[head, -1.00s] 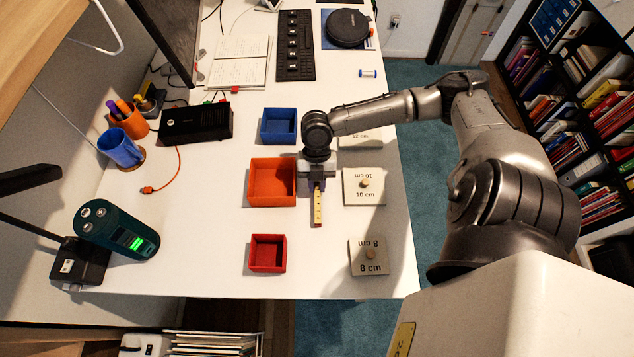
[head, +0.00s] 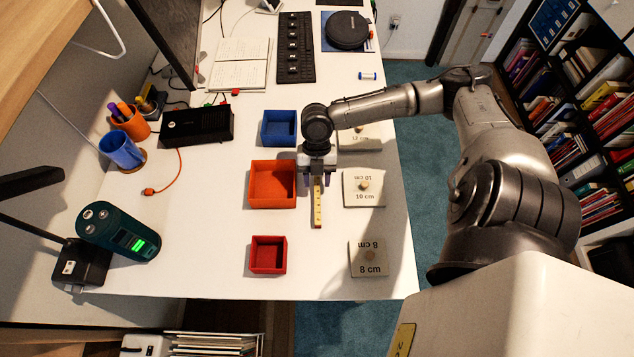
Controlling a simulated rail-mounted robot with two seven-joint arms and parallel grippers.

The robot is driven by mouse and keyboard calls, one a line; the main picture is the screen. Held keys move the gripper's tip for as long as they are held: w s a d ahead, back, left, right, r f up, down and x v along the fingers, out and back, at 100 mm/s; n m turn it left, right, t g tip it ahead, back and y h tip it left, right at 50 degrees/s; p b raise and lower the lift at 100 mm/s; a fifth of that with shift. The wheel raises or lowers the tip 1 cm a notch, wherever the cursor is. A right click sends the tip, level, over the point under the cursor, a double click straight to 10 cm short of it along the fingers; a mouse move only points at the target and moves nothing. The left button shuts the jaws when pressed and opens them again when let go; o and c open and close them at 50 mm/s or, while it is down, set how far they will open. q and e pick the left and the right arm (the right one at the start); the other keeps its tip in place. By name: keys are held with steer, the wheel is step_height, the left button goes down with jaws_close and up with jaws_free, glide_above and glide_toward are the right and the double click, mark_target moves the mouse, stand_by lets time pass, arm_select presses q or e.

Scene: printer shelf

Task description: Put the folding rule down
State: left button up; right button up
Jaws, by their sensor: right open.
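The yellow folding rule (head: 318,207) lies lengthwise on the white table, between the orange-red box and the 10 cm tile. My right gripper (head: 317,179) is just behind the rule's far end, pointing down with its dark fingers apart. The gripper hides part of the far end, so I cannot tell whether the fingers still touch it. My left gripper is not in the head view.
A blue box (head: 279,141), an orange-red box (head: 252,184) and a red box (head: 268,268) stand left of the rule. The 10 cm tile (head: 352,197) and 8 cm tile (head: 369,270) lie to the right.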

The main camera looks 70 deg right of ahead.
steer(key=p+v, duration=0.2)
steer(key=v, duration=0.7)
steer(key=shift+r, duration=0.35)
steer(key=shift+w, duration=0.1)
